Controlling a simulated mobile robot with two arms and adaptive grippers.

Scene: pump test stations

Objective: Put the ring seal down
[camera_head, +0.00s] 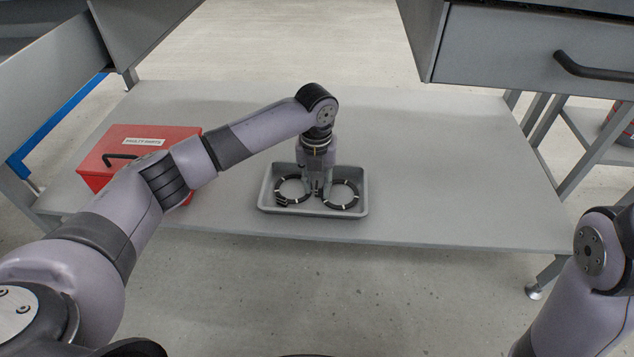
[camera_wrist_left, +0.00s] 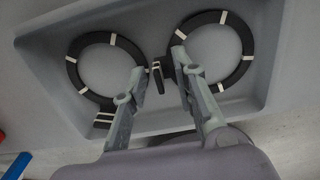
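Two black ring seals with white marks lie side by side in a shallow grey tray (camera_head: 363,180). The left ring (camera_head: 277,187) and the right ring (camera_head: 357,195) also show in the left wrist view, the left one (camera_wrist_left: 69,73) and the right one (camera_wrist_left: 247,45). My left gripper (camera_head: 318,191) points down into the tray between them. In the left wrist view its fingers (camera_wrist_left: 159,66) are apart, with a small black, white-striped tab (camera_wrist_left: 157,78) between the tips. I see no finger pressing on it. A dark arc behind the fingers is partly hidden. My right gripper is out of view.
The tray stands near the front edge of a grey table (camera_head: 440,170). A red box (camera_head: 130,150) labelled for faulty parts is at the left. A grey drawer unit (camera_head: 530,50) overhangs at upper right. The table right of the tray is clear.

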